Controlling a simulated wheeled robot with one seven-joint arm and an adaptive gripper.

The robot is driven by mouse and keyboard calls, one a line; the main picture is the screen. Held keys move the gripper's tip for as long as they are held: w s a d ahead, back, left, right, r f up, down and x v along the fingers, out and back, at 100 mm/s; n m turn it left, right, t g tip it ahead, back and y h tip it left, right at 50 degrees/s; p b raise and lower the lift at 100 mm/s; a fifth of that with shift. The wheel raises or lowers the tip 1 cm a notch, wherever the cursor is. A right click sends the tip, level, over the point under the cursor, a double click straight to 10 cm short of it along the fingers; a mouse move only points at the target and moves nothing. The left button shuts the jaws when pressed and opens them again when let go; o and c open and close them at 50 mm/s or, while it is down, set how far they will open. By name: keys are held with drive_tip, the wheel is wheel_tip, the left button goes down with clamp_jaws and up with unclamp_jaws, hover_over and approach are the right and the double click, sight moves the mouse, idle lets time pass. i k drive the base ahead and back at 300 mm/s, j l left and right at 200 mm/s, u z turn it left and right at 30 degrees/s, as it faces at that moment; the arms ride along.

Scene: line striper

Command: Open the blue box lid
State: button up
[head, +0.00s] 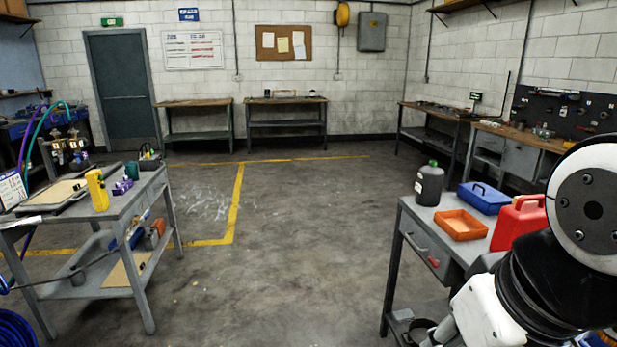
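A blue box (484,198) with a dark handle on top sits on the grey right-hand table (425,219), toward its back edge. Its top looks closed, though it is small in the head view and I cannot make out a lid seam or latch. My arm's white and black links fill the lower right of the view, in front of part of the table. My gripper does not show, so its distance from the box cannot be told.
Beside the box are an orange tray (461,225), a dark grey bottle (429,185) and a red canister (517,223). A grey cart (137,202) stands at left. The concrete floor (290,235) between cart and table is clear.

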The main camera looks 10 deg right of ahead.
sight(487, 189)
drive_tip(key=i+j, duration=0.15)
drive_tip(key=i, duration=0.45)
drive_tip(key=i+j, duration=0.2)
drive_tip(key=i, duration=0.35)
drive_tip(key=i+j, duration=0.15)
drive_tip(key=i, duration=0.45)
drive_tip(key=i+z, duration=0.45)
drive_tip(key=i+j+z, duration=0.25)
drive_tip(key=z, duration=0.25)
drive_tip(key=i+j+z, duration=0.3)
drive_tip(key=z, duration=0.15)
drive_tip(key=i+j+z, duration=0.2)
drive_tip(key=j+z, duration=0.3)
drive_tip(key=i+j+z, duration=0.2)
drive_tip(key=j+z, duration=0.15)
drive_tip(key=i+j+z, duration=0.2)
drive_tip(key=j+z, duration=0.15)
drive_tip(key=i+j+z, duration=0.1)
drive_tip(key=j+z, duration=0.25)
drive_tip(key=j, duration=0.05)
